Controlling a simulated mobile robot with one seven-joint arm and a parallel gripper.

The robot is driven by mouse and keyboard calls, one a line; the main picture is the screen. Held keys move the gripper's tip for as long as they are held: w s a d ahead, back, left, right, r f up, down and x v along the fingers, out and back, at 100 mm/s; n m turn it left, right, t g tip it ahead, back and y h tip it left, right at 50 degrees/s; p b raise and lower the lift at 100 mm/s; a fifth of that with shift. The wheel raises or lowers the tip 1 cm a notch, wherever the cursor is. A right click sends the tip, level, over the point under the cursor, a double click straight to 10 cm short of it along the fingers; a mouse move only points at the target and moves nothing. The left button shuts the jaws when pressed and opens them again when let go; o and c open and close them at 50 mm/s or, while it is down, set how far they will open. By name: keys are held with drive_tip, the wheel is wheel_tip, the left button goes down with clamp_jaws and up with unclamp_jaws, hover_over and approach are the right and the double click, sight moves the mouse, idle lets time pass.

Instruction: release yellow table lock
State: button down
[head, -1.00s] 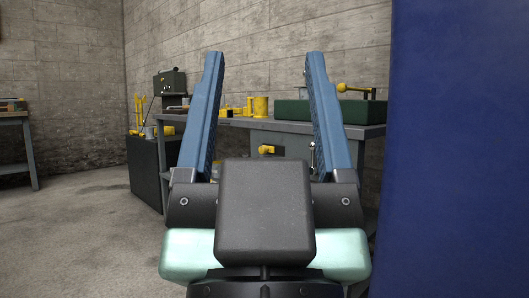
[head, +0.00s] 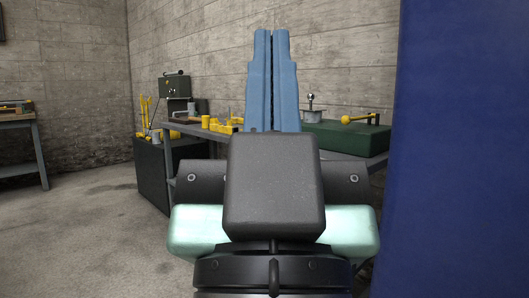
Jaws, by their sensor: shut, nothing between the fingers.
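My gripper (head: 272,40) points away from me in the middle of the head view, its two blue fingers shut together with nothing between them. Behind it stands a grey workbench (head: 190,152). The yellow lock seen earlier on the bench's front is now hidden behind my gripper. A yellow-knobbed lever (head: 355,118) sits on a green box (head: 345,138) on the bench, to the right of the fingers. I cannot tell how far the fingertips are from the bench.
Several yellow parts (head: 220,125) lie on the bench left of the fingers. A large blue panel (head: 460,150) blocks the right side. The floor (head: 90,235) at left is clear.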

wheel_tip(320, 180, up, 43)
drive_tip(key=p, duration=4)
drive_tip(key=shift+f, duration=0.15)
